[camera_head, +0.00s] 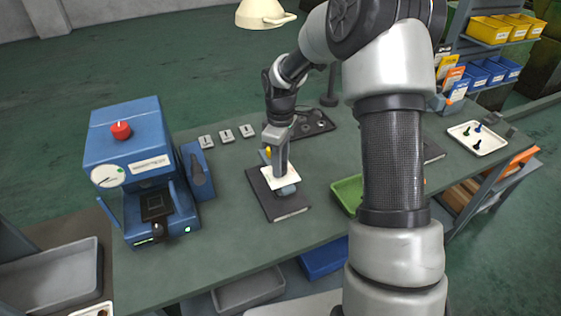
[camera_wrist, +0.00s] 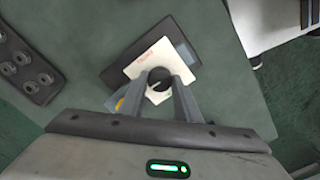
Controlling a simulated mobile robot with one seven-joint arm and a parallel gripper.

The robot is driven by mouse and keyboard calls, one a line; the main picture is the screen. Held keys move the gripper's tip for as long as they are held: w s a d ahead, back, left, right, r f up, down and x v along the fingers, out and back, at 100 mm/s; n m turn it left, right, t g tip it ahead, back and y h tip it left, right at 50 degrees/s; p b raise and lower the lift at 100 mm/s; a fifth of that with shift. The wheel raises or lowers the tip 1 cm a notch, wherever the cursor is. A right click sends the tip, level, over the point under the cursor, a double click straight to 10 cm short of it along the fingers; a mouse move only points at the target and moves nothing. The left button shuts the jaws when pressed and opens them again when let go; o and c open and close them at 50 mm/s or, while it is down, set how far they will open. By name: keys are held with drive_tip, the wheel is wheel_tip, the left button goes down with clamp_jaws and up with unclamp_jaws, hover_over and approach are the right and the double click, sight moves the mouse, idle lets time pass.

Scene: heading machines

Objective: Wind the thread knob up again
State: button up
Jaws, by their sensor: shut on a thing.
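A round black knob (camera_wrist: 159,79) shows in the wrist view above a white plate or card with small red print (camera_wrist: 145,63). My gripper (camera_wrist: 160,88) points down with its two fingers on either side of the knob, shut on it. In the head view my gripper (camera_head: 279,168) stands over the white card (camera_head: 283,180), and the knob is hidden there. A grey-blue part (camera_head: 288,191) shows under the card. Below lies a dark flat slab (camera_head: 285,209) on the green bench. I cannot tell the knob's height or its turn.
A blue machine (camera_head: 130,150) with a red knob (camera_head: 121,130) and a dial stands at left. Several small labelled plates (camera_head: 226,136) lie behind. A green bin (camera_head: 348,192) stands to the right, partly behind my arm.

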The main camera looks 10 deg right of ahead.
idle(0.6)
drive_tip(key=o, duration=1.1)
drive_tip(key=shift+c, duration=0.2)
wheel_tip(320, 180, up, 18)
drive_tip(key=shift+f, duration=0.25)
drive_tip(key=shift+s, duration=0.1)
drive_tip(key=s+r+m+t+h, duration=0.1)
drive_tip(key=s+r+m, duration=0.25)
drive_tip(key=s, duration=0.35)
drive_tip(key=s+r+m+t, duration=0.2)
drive_tip(key=s+r, duration=0.3)
drive_tip(key=s, duration=0.2)
drive_tip(key=s+f+m+t, duration=0.1)
drive_tip(key=s+m, duration=0.1)
drive_tip(key=s, duration=0.4)
drive_tip(key=s+f+m+t+y, duration=0.1)
drive_tip(key=s+f+m, duration=0.1)
drive_tip(key=s, duration=0.5)
drive_tip(key=shift+m+t, duration=0.3)
drive_tip(key=shift+m, duration=0.45)
